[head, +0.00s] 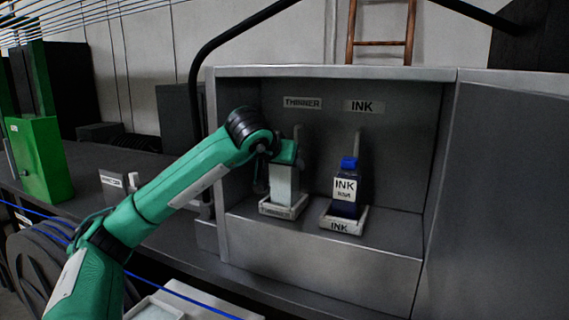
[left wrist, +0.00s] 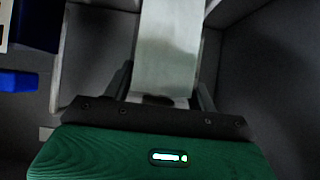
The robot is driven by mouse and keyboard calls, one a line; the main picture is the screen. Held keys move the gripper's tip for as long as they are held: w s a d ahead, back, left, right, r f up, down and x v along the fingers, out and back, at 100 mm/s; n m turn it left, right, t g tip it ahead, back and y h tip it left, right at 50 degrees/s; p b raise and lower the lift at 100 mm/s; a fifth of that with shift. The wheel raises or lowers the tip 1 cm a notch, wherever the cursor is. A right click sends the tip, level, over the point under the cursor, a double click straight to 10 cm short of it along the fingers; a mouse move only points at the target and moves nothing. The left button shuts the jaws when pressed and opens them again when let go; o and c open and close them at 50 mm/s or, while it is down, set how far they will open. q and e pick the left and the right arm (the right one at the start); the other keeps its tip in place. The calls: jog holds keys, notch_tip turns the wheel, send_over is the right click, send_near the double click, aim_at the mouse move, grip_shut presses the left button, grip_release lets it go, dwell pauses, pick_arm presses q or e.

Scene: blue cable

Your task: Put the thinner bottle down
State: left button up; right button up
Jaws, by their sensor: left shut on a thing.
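The thinner bottle (head: 284,184) is a pale, translucent bottle standing upright at the tray labelled THINNER (head: 283,209), inside the grey cabinet niche. My left gripper (head: 283,160) reaches in from the left at the bottle's upper part and is shut on it. In the left wrist view the bottle (left wrist: 167,50) shows between the two dark fingers (left wrist: 163,95). The bottle's top is hidden by the gripper. I cannot tell whether its base touches the tray. My right gripper is in neither view.
An ink bottle (head: 345,189) with a blue cap stands in the tray labelled INK (head: 344,220), just right of the thinner tray. The niche's side wall (head: 213,150) is close to my left arm. A green box (head: 40,160) stands far left. A blue cable (head: 180,292) crosses the lower left.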

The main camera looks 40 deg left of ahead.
pick_arm(q)
jog(key=shift+a+f, duration=0.15)
jog(key=shift+f, duration=0.1)
jog(key=shift+w, duration=0.1)
jog(key=shift+f, duration=0.15)
jog(key=o, duration=1.3)
